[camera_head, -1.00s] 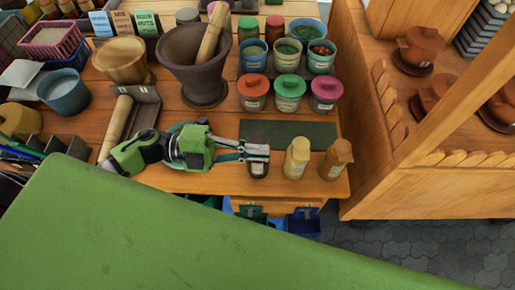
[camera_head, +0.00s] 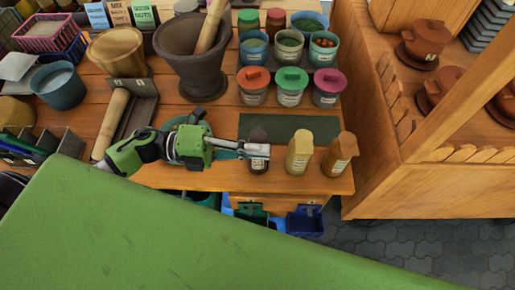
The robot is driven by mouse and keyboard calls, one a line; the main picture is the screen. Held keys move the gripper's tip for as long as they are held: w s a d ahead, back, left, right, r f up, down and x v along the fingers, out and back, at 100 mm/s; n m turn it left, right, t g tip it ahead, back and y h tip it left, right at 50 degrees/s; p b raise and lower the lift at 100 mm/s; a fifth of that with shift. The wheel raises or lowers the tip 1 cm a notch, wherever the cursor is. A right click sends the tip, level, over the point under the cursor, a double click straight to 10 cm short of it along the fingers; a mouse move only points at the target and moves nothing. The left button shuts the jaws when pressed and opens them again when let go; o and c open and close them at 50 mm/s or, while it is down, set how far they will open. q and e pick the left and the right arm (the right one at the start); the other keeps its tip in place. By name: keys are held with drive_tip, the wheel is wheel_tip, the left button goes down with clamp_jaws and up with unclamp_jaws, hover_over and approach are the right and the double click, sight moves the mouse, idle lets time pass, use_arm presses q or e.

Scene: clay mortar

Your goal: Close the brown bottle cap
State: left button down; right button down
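Three small bottles stand in a row at the table's front right. The left one is a dark brown bottle (camera_head: 258,164) with a dark top (camera_head: 258,136). The middle one is a pale yellow bottle (camera_head: 299,155), and the right one is an orange-brown bottle (camera_head: 338,158). My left gripper (camera_head: 257,151) reaches in from the left at the dark bottle, just below its dark top, and hides part of it. The fingers overlap the bottle; I cannot tell whether they grip it or how tightly its top sits. My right gripper is not in view.
A dark green mat (camera_head: 300,125) lies behind the bottles. Lidded jars (camera_head: 290,88) and open cups (camera_head: 289,46) stand farther back. A large mortar (camera_head: 193,60) stands behind my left arm. The table's front edge is close to the bottles.

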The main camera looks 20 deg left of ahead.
use_arm(q)
drive_tip(key=shift+f, duration=0.1)
drive_tip(key=c, duration=2.2)
unclamp_jaws()
drive_tip(key=shift+c, duration=0.2)
drive_tip(key=shift+a, duration=0.1)
drive_tip(key=v, duration=1.2)
